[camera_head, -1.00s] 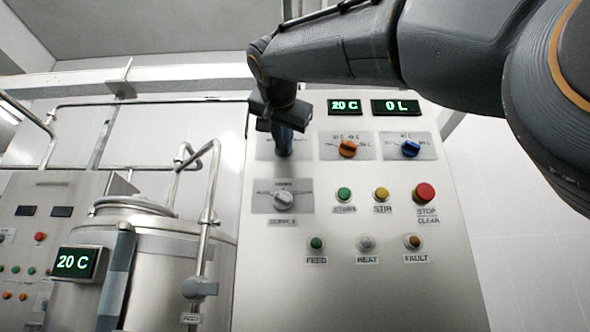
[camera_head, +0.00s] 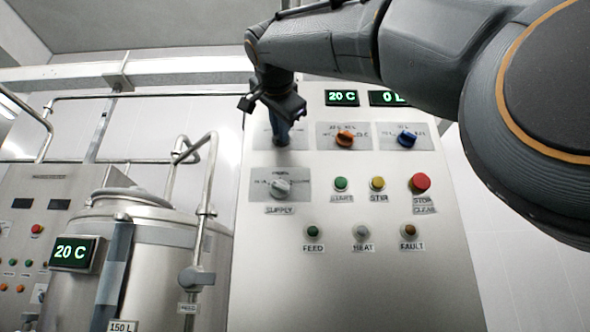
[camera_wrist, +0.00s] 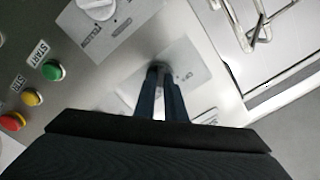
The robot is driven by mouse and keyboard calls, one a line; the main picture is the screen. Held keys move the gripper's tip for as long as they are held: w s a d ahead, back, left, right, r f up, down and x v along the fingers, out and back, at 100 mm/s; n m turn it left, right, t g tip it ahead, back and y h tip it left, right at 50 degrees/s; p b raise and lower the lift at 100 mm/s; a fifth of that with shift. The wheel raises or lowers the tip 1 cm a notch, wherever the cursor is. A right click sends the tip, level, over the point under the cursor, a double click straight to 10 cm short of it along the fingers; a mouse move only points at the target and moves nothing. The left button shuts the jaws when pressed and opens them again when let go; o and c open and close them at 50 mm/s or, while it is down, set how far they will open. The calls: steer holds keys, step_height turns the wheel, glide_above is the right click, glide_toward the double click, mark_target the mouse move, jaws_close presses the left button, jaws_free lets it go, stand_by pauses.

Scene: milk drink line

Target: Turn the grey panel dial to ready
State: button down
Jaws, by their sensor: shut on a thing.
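My gripper (camera_head: 281,140) is at the top left label plate (camera_head: 262,146) of the control panel, its dark fingers pointing into the plate. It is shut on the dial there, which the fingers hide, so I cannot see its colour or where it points. The wrist view shows the two fingers (camera_wrist: 160,72) close together against the same plate (camera_wrist: 192,76), with part of a label beside them. A pale dial (camera_head: 280,188) above the SUPPLY label sits directly below; it also shows in the wrist view (camera_wrist: 97,6).
To the right are an orange dial (camera_head: 345,138) and a blue dial (camera_head: 407,138). Below are a green START button (camera_head: 340,184), a yellow STIR button (camera_head: 377,183) and a red stop button (camera_head: 419,182). A steel tank (camera_head: 150,270) with pipes stands at the left.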

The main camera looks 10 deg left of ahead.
steer(key=c, duration=1.8)
jaws_free()
steer(key=shift+s, duration=0.1)
steer(key=b+v, duration=0.1)
steer(key=v, duration=0.6)
steer(key=shift+s+d+b, duration=0.1)
steer(key=shift+s+b, duration=0.2)
steer(key=shift+f, duration=0.15)
